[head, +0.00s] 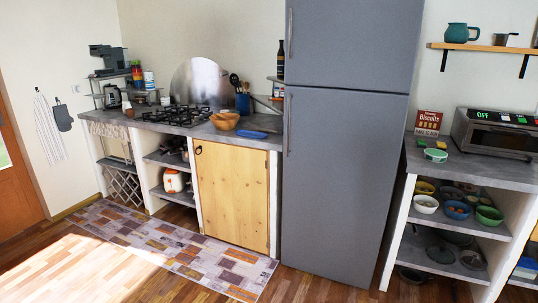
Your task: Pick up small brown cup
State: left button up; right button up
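I cannot make out a small brown cup for certain. A small brownish item (129,112) stands on the left end of the counter by the kettle, too small to identify. A dark grey-brown pot-like vessel (501,39) sits on the wall shelf at the upper right, beside a teal pitcher (457,33). Neither of my grippers is in view.
A tall grey fridge (345,150) stands between the left counter (262,141) and the right counter (480,168). A wooden bowl (224,122) sits near the stove (178,115). Open shelves hold several bowls. A patterned rug (165,245) lies on clear floor.

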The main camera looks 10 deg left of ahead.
aim_at(130, 112)
jog(key=i+j, duration=0.45)
jog(key=i+j+u, duration=0.15)
jog(key=i+j, duration=0.65)
jog(key=i, duration=0.15)
jog(key=i+j+u, duration=0.1)
jog(key=i+j, duration=0.25)
jog(key=i+j+u, duration=0.1)
jog(key=i+j, duration=0.25)
jog(key=i, duration=0.25)
jog(key=i+j, duration=0.3)
jog(key=i, duration=0.2)
jog(key=k+u, duration=0.05)
